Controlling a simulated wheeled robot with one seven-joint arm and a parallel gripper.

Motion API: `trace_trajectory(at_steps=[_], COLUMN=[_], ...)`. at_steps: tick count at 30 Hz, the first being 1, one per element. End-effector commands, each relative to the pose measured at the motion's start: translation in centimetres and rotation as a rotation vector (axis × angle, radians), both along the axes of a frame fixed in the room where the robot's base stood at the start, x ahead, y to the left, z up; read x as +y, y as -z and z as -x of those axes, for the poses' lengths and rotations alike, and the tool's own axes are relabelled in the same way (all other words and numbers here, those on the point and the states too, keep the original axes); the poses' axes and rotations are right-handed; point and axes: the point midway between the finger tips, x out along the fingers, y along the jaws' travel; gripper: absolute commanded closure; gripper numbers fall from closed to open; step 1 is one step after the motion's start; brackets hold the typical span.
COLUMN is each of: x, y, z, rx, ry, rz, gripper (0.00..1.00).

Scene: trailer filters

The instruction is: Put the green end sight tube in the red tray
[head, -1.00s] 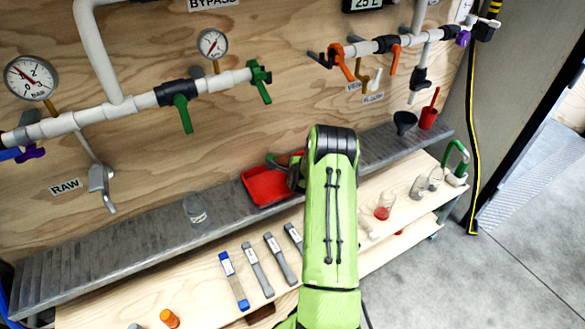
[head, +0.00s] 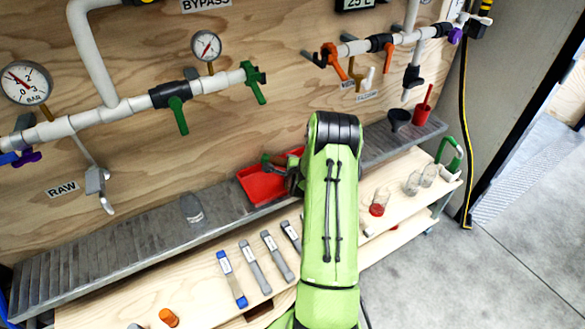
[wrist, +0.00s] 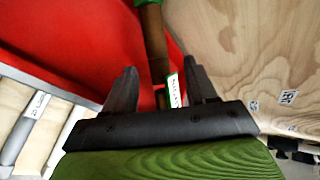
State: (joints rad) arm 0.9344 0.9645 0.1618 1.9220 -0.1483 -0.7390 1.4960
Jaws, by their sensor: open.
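The green end sight tube (wrist: 155,40) has a brown body, a green end and a white label. In the wrist view it runs between my open fingers, against the red of the tray. In the head view its green end (head: 266,159) shows over the far side of the red tray (head: 258,190). I cannot tell whether the tube rests on the tray's floor or its rim. The red tray (wrist: 60,40) also fills the upper left of the wrist view. My gripper (wrist: 161,88) is open, close over the tray; my arm hides the tray's right part in the head view.
The tray stands on a grey metal shelf (head: 110,252) below a plywood wall with pipes and valves. A blue-ended tube (head: 232,279) and several grey tubes lie on the wooden bench in front. A glass jar (head: 191,207) stands left; beakers (head: 413,184) stand right.

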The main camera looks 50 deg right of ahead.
Motion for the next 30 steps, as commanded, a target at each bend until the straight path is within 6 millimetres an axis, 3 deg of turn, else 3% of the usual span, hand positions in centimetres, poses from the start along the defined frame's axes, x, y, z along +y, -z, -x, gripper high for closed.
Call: trace_trajectory(at_steps=[3, 9, 14, 18, 22, 26, 30], x=[1.7, 3.3, 5.5, 12.3, 19.4, 25.9, 31.8], y=[-2.0, -3.5, -5.8, -11.7, -16.8, -21.0, -24.4], z=[2.4, 4.6, 3.5, 1.2, 1.9, 5.1, 10.8], rx=[0.001, 0.000, 0.055, 0.241, 0.421, 0.571, 0.699], ry=[0.001, 0.001, -0.104, -0.427, -0.736, -1.023, -1.313], rz=[-0.001, 0.000, 0.053, 0.232, 0.430, 0.629, 0.837], gripper=[0.44, 0.44, 0.44, 0.44, 0.44, 0.44, 0.44])
